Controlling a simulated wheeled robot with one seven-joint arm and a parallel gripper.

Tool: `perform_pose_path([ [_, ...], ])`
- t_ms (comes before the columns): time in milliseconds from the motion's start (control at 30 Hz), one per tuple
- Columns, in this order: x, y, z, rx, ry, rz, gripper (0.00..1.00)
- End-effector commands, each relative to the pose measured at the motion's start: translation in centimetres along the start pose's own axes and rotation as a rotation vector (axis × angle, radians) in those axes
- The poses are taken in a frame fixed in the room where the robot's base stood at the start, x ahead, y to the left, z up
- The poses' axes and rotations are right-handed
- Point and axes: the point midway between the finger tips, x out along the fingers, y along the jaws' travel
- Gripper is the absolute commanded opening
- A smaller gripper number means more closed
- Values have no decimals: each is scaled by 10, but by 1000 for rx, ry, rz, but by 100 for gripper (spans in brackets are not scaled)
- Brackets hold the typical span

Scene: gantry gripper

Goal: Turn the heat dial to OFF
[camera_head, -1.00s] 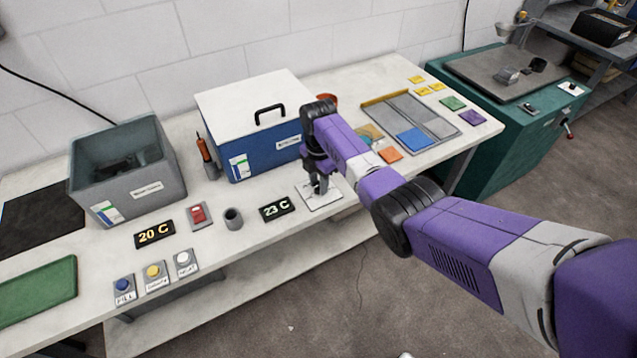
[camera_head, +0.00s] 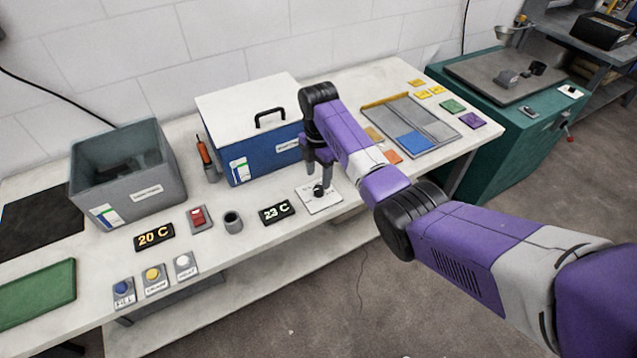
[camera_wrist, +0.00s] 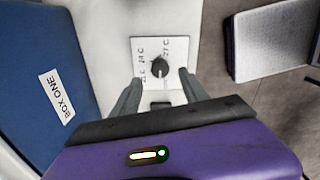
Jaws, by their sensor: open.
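The heat dial is a round black knob (camera_head: 319,190) on a white plate (camera_head: 325,204) near the table's front edge. In the wrist view the knob (camera_wrist: 160,67) sits in the middle of the plate (camera_wrist: 176,46), with printed marks around it that I cannot read in full. My gripper (camera_head: 318,178) is above the plate, pointing down. In the wrist view my gripper's fingers (camera_wrist: 157,84) are apart, one to each side below the knob, with nothing between them. The knob looks clear of both fingers.
A blue box with a white lid (camera_head: 241,161) stands close behind and left of the gripper. A black "23 C" display (camera_head: 277,212) lies left of the plate. A grey cup (camera_head: 233,222) and a red switch (camera_head: 199,216) are farther left. Coloured tiles and a grey tray (camera_head: 431,132) lie right.

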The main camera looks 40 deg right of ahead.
Motion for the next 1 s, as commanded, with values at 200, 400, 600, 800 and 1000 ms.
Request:
perform_pose_path([
  [200,-23,0,1,0,0,1,52],
  [400,-26,0,0,0,0,-1,52],
  [600,-26,0,0,0,0,-1,52],
  [800,-26,0,0,0,0,-1,52],
  [1000,-25,0,0,0,1,-1,52],
])
